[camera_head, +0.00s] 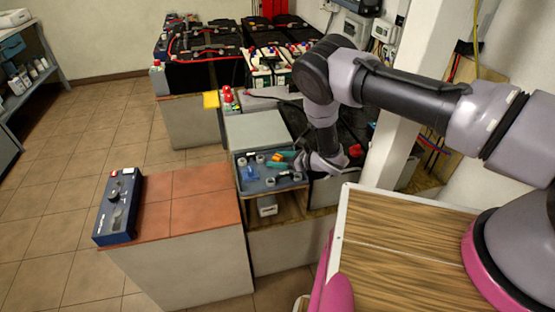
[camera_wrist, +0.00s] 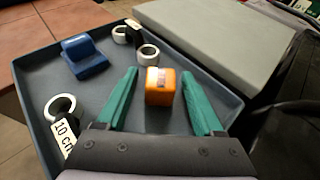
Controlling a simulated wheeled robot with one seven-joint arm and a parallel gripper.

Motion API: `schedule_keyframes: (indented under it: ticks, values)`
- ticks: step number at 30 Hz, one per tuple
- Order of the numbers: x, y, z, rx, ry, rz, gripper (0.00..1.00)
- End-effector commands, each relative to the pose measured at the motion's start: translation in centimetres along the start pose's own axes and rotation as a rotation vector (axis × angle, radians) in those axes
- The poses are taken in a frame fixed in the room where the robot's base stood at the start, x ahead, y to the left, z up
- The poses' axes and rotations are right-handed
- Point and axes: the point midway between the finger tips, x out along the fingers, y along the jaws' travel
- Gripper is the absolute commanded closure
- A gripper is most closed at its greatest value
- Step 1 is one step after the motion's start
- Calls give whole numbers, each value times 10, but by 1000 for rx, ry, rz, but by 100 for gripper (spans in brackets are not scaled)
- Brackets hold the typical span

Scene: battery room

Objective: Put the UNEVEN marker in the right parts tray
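A small orange block (camera_wrist: 161,86) with a printed label lies in a grey-blue parts tray (camera_wrist: 33,106); the label is too small to read surely, so I cannot tell whether it is the UNEVEN marker. My gripper (camera_wrist: 160,98) is open, with green fingers on either side of the block and visible gaps to it. In the head view, my gripper (camera_head: 290,161) reaches into the tray (camera_head: 246,187) from the right. A white tag reading "10 cm" (camera_wrist: 66,132) stands by a white ring at the tray's near left. Only one parts tray clearly shows.
The tray also holds a blue part (camera_wrist: 85,58) and white rings (camera_wrist: 148,54). A grey-green flat-topped box (camera_head: 255,133) adjoins its far side. A blue meter (camera_head: 118,207) lies on the tiled counter (camera_head: 190,200) at left, which has clear room. Batteries (camera_head: 205,45) stand behind.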

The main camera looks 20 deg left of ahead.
Motion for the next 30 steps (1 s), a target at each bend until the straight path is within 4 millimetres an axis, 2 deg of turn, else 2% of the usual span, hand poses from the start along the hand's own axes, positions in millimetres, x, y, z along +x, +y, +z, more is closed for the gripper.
schedule_keyframes:
  ticks: [7, 18, 21, 30]
  values:
    - [-3, -1, 3, 0, 1, -1, 31]
    - [-62, -1, 2, 2, 2, -3, 31]
    - [-71, 0, 3, 2, 1, -1, 31]
    - [-76, 0, 3, 0, 0, 1, 31]
